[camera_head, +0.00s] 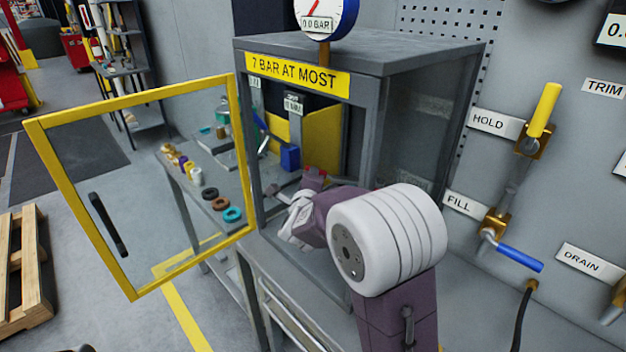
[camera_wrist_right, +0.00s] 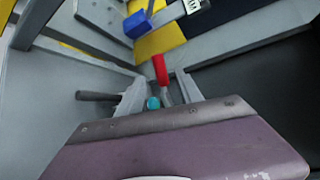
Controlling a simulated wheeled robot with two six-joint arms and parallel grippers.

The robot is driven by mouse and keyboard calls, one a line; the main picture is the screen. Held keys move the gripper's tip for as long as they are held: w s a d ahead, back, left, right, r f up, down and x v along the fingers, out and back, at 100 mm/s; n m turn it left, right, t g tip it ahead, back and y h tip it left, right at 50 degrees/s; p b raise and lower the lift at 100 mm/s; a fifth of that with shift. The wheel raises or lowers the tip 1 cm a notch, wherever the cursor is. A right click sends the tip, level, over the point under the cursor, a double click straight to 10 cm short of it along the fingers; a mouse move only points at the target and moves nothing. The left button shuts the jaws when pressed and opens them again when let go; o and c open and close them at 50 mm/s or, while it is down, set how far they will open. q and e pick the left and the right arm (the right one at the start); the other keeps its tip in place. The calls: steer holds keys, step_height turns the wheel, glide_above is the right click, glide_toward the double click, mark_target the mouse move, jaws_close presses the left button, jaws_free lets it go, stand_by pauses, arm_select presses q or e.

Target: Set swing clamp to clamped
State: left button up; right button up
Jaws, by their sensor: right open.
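A red handle (camera_wrist_right: 160,68) on a grey stem, probably the swing clamp's lever, stands inside the cabinet. A red part also shows in the head view (camera_head: 313,177), just beyond my gripper. My right gripper (camera_wrist_right: 161,82) is open inside the cabinet, with its two pale fingers either side of the stem below the red grip. I cannot tell whether either finger touches it. A small teal cylinder (camera_wrist_right: 152,103) lies between the fingers, and a dark rod (camera_wrist_right: 97,96) is left of them. My right wrist hides most of the clamp in the head view. My left gripper is not seen.
The grey cabinet (camera_head: 365,52) is open at the front, its yellow-framed door (camera_head: 135,96) swung left. A blue block (camera_head: 290,157) is inside at the back. A gauge (camera_head: 322,12) on top reads low. Yellow-handled and blue-handled valves (camera_head: 518,258) are on the right wall.

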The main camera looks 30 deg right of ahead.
steer(key=p+x, duration=0.1)
steer(key=x, duration=0.8)
steer(key=shift+f, duration=0.1)
jaws_close()
stand_by(1.0)
